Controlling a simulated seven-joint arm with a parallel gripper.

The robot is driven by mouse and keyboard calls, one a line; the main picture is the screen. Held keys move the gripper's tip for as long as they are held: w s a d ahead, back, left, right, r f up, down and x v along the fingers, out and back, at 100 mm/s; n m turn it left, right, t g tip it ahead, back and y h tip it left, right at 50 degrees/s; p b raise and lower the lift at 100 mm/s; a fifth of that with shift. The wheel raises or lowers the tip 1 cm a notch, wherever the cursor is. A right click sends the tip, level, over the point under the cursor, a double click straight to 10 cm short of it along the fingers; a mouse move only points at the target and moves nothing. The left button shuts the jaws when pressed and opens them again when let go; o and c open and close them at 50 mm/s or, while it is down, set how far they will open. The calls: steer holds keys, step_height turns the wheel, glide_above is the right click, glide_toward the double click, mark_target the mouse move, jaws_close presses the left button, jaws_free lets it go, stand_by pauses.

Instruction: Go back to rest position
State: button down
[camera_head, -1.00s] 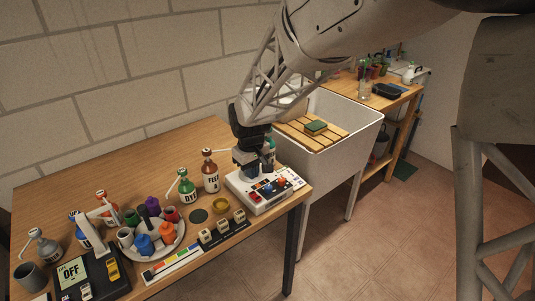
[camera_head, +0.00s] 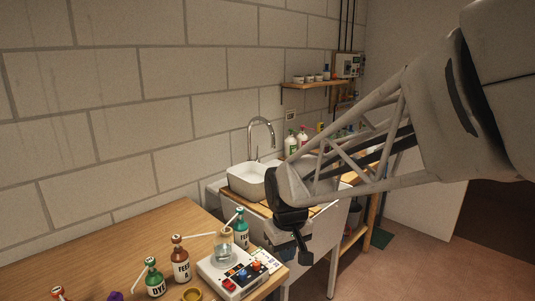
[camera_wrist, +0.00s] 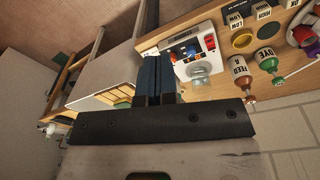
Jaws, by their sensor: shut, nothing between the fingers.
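My gripper (camera_head: 304,256) hangs in front of the sink cabinet, to the right of the white control box (camera_head: 218,279), apart from it and empty. In the wrist view its two dark blue fingers (camera_wrist: 155,65) are pressed together with nothing between them. The control box, with red, blue and orange knobs, also shows in the wrist view (camera_wrist: 181,71), beyond the fingers. A clear glass vessel (camera_head: 223,252) stands on the box. My arm reaches in from the upper right.
A brown bottle marked FEED (camera_head: 180,266), a green DYE bottle (camera_head: 154,282) and a green FEED bottle (camera_head: 241,232) stand on the wooden table (camera_head: 110,250). A white basin (camera_head: 248,185) and curved tap (camera_head: 262,124) are behind my gripper. The floor at right is clear.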

steer(key=s+d+r+m, duration=0.1)
steer(key=s+d+m, duration=0.1)
steer(key=s+d, duration=0.5)
steer(key=s+d+r+m+t, duration=0.1)
steer(key=s+d+r+m, duration=0.1)
steer(key=s+d, duration=0.5)
steer(key=s+m, duration=0.1)
steer(key=s, duration=0.5)
steer(key=shift+s+r, duration=0.15)
steer(key=shift+r, duration=0.15)
steer(key=w+a+n+g, duration=0.1)
steer(key=w+a+n, duration=0.55)
steer(key=w, duration=0.25)
steer(key=w+a+n, duration=0.6)
steer(key=w+n, duration=0.2)
steer(key=w, duration=0.1)
steer(key=w+a+f+n, duration=0.3)
steer(key=w+a+n, duration=0.2)
steer(key=a, duration=0.3)
steer(key=w+a+f+n+g, duration=0.1)
steer(key=w+a+f+n, duration=0.3)
steer(key=a+n, duration=0.3)
steer(key=shift+w+a, duration=0.5)
steer(key=shift+a, duration=0.15)
steer(key=shift+f, duration=0.2)
